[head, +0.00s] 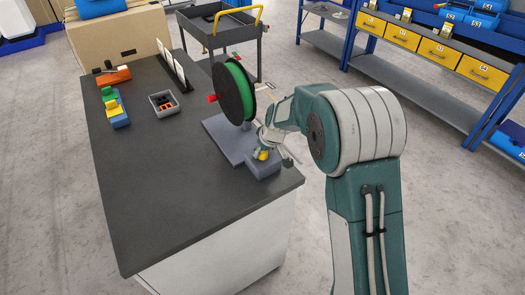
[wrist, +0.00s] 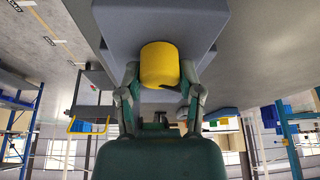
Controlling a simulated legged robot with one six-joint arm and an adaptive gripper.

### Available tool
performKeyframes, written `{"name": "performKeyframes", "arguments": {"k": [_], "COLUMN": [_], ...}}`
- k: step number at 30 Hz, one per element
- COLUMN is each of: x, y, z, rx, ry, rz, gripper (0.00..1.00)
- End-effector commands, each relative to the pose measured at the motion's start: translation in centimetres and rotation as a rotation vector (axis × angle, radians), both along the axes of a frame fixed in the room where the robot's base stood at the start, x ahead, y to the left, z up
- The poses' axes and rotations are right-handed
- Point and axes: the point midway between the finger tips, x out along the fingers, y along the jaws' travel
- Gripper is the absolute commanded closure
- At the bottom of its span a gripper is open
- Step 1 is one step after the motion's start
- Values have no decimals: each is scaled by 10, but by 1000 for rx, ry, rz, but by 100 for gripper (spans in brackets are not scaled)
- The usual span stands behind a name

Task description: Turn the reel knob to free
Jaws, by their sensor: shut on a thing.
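The reel (head: 234,91) has black flanges and green line. It stands upright on a grey base (head: 226,138) near the table's right side. A yellow knob (head: 262,155) sits on the grey block at the base's front right corner. In the wrist view the yellow knob (wrist: 160,65) is between the two fingers of my gripper (wrist: 161,88), which is shut on it. In the head view my gripper (head: 264,148) reaches the knob from the right and partly covers it. The knob's marking for free is not readable.
The dark table (head: 160,195) has free room at the front. A grey bin (head: 163,104), an orange tool (head: 113,76) and colored blocks (head: 115,108) lie on its left part. A grey cart (head: 230,35) stands behind. Blue shelving with yellow drawers (head: 436,50) stands at right.

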Motion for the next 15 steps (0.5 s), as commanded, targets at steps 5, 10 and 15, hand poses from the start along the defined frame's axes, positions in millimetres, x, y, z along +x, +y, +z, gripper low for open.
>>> {"name": "performKeyframes", "arguments": {"k": [5, 10, 15], "x": [-1, -1, -1], "y": [-1, 0, -1], "z": [-4, -4, -4], "rx": [-1, -1, -1], "ry": [9, 8, 7], "rz": [159, 316, 454], "gripper": [100, 100, 100]}}
